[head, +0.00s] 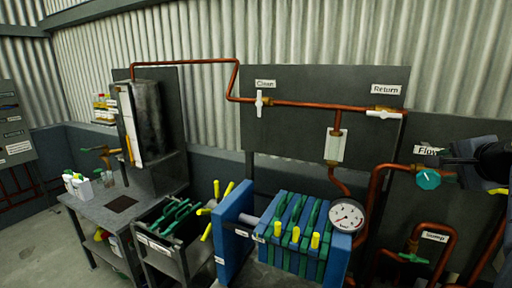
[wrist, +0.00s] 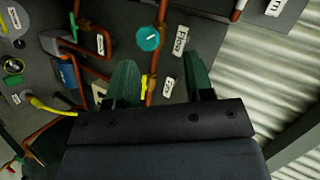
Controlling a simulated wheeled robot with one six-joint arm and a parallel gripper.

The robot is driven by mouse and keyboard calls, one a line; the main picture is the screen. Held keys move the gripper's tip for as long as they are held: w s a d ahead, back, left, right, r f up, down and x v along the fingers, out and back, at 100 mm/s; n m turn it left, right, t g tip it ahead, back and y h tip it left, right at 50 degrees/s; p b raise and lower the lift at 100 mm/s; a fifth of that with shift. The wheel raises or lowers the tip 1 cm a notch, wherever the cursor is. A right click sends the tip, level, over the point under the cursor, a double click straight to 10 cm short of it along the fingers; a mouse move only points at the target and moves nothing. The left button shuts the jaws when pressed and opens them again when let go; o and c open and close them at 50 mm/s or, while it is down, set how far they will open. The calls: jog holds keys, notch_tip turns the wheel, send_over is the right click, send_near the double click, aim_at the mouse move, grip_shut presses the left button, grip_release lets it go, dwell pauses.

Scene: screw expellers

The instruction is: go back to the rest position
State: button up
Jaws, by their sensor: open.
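My gripper (wrist: 158,80) is open and empty in the wrist view, its two green fingers apart. A teal round knob (wrist: 149,39) and the Flow label (wrist: 180,41) lie beyond the fingers on the dark panel. In the head view my gripper shows at the right edge as a dark shape, partly cut off, beside the teal knob (head: 428,179). Its fingertips are hard to make out there. It stands in front of the panel; I cannot tell whether it touches anything.
Copper pipes (head: 310,104) run along the wall panels. A blue and green plate press (head: 292,240) with a round gauge (head: 346,216) stands at centre right. A grey bench (head: 84,205) and a cart (head: 150,242) of green tools stand left. Open floor (head: 35,250) shows at far left.

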jog(key=s+a+f+n+g+y, duration=0.1)
jog(key=s+a+f+n+g, duration=0.2)
jog(key=a+f, duration=0.45)
jog(key=s+a+f+n+g, duration=0.1)
jog(key=a+f+n+g, duration=0.3)
jog(key=f, duration=0.7)
jog(key=s+a+f+n, duration=0.3)
jog(key=a+f+n, duration=0.1)
jog(key=a, duration=0.3)
jog(key=s+a+f+n+g, duration=0.1)
jog(key=s+a+f+n, duration=0.3)
jog(key=a, duration=0.4)
jog(key=shift+a+f+n+y, duration=0.15)
jog(key=shift+f+n+y, duration=0.3)
jog(key=shift+n, duration=0.75)
jog(key=shift+c, duration=0.5)
